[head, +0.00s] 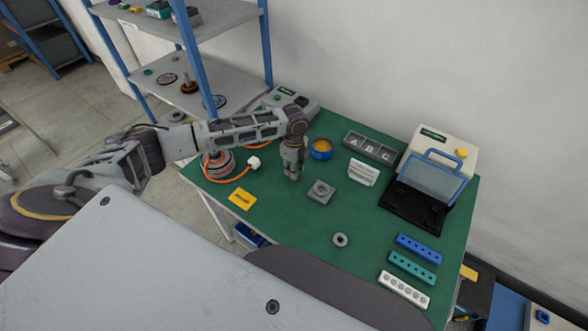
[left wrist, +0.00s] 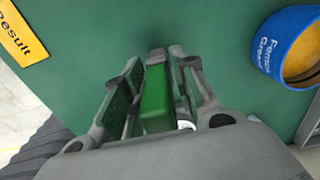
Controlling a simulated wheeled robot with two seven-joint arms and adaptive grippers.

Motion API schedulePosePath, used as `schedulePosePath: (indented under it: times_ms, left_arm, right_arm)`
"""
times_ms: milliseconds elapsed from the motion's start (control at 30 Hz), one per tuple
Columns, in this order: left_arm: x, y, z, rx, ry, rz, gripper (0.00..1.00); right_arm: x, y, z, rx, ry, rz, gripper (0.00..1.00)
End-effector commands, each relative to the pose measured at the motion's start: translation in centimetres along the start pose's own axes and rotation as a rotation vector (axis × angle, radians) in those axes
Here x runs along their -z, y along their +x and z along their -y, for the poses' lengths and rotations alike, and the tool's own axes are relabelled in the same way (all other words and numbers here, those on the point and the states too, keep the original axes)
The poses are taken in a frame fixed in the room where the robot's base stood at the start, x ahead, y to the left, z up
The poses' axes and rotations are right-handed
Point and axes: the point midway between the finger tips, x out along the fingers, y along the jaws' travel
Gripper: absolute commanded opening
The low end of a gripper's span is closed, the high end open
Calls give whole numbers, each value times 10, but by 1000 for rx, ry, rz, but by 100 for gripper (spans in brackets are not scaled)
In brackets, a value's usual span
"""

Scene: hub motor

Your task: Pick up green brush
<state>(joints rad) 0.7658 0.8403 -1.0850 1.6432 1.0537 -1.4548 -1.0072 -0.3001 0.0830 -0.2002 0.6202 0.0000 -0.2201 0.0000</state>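The green brush (left wrist: 156,100) shows in the left wrist view as a green block between the two fingers of my left gripper (left wrist: 157,75). Its far end looks grey, and its near end is partly hidden by the gripper body. Whether both fingers press on it is unclear. In the head view my left gripper (head: 292,172) points down over the green mat, left of the grey square block (head: 321,191). The brush cannot be made out in the head view. My right gripper is not in view.
A blue-rimmed round container (head: 321,149) stands right of my left gripper; it also shows in the left wrist view (left wrist: 270,48). A yellow card (head: 242,200) lies front left. An orange cable (head: 241,174) runs behind it. An ABC tray (head: 369,147) is behind right. The front middle mat is fairly clear.

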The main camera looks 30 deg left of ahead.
Motion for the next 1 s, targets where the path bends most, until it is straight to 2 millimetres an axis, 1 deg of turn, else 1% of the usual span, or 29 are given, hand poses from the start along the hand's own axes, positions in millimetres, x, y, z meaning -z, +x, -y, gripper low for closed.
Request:
schedulePosePath:
  times_ms: [33, 133, 167, 433, 567, 767, 1000]
  left_arm:
    - [0, 0, 0, 0, 0, 0, 17]
    - [0, 0, 0, 0, 0, 0, 4]
    - [0, 0, 0, 0, 0, 0, 2]
    - [0, -1, 0, 1, 0, 0, 2]
    - [0, -5, 0, 2, 0, 0, 2]
    - [0, -22, 1, 3, -1, 0, 2]
    - [0, -58, 1, 3, 0, 0, 2]
  right_arm:
    - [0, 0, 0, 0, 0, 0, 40]
    - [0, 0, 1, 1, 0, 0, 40]
    - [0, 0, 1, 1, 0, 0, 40]
    - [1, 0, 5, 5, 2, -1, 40]
    - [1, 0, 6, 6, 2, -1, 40]
    - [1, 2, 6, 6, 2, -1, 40]
    - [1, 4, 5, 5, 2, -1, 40]
